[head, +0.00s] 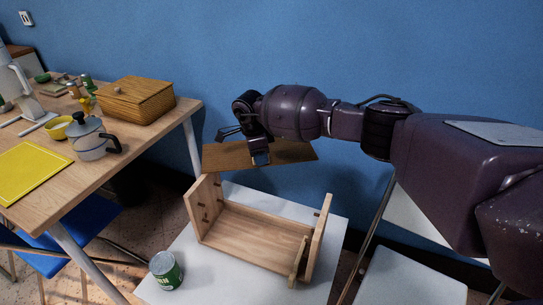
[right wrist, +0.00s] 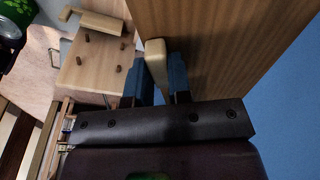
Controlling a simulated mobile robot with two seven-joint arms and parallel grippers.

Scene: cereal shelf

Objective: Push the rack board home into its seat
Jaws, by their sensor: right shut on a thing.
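The rack board (head: 290,151) is a brown wood-grained panel held in the air above and behind the rack. My right gripper (head: 260,158) is shut on it; in the right wrist view, the blue fingers (right wrist: 160,82) close around a pale wooden piece (right wrist: 156,58) at the face of the board (right wrist: 215,45). The wooden rack (head: 255,235) stands on a white table, with two upright ends joined by a base. Dark pegs (head: 206,213) stick out from its left end. The board is apart from the rack. My left gripper is not in view.
A green can (head: 165,270) stands on the white table (head: 215,275), left of the rack. A blue wall (head: 350,50) rises behind.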

